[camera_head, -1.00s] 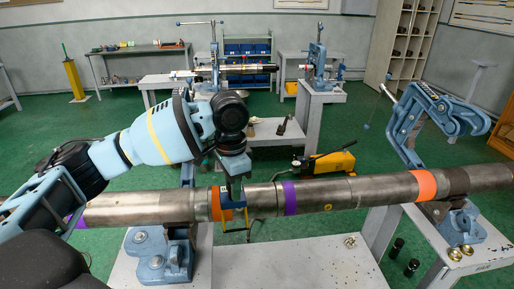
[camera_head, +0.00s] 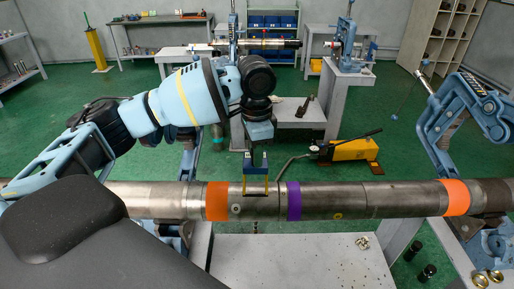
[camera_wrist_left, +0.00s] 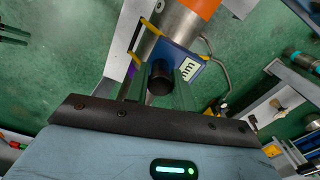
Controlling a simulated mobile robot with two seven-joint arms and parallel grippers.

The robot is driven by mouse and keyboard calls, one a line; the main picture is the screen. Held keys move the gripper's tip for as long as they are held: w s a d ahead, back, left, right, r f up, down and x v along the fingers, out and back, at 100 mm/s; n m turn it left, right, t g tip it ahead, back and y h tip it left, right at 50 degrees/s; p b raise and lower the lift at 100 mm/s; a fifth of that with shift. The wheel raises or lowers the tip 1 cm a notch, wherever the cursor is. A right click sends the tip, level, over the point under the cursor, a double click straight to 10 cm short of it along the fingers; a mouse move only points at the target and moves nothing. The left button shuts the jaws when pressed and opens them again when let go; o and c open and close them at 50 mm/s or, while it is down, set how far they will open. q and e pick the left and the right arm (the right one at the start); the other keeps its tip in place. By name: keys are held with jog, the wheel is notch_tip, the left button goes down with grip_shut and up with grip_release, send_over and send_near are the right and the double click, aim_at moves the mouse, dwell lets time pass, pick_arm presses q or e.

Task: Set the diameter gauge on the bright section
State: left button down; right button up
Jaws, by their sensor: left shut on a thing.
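The diameter gauge (camera_head: 257,163) is a blue block with thin yellow prongs, held in my left gripper (camera_head: 258,146). In the head view its block shows just above the pipe's top edge, and its prongs overlap the upper pipe. I cannot tell whether they touch it. Behind the prongs is the bright bare pipe section (camera_head: 262,208), between an orange band (camera_head: 217,202) and a purple band (camera_head: 293,201). In the left wrist view, the gripper fingers (camera_wrist_left: 160,88) are at the gauge, whose "mm" label (camera_wrist_left: 189,69) shows. My right gripper is out of view.
The long pipe (camera_head: 390,199) runs across the front, with a blue vise (camera_head: 452,115) at right. A yellow pump (camera_head: 347,149) stands on the floor behind.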

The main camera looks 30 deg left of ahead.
aim_at(256, 175)
pick_arm(q)
jog(key=shift+w+f, duration=0.15)
jog(key=shift+f, duration=3.45)
jog(key=shift+f, duration=0.4)
jog(key=c, duration=1.1)
grip_release()
jog(key=shift+f, duration=0.1)
jog(key=shift+r, duration=3.55)
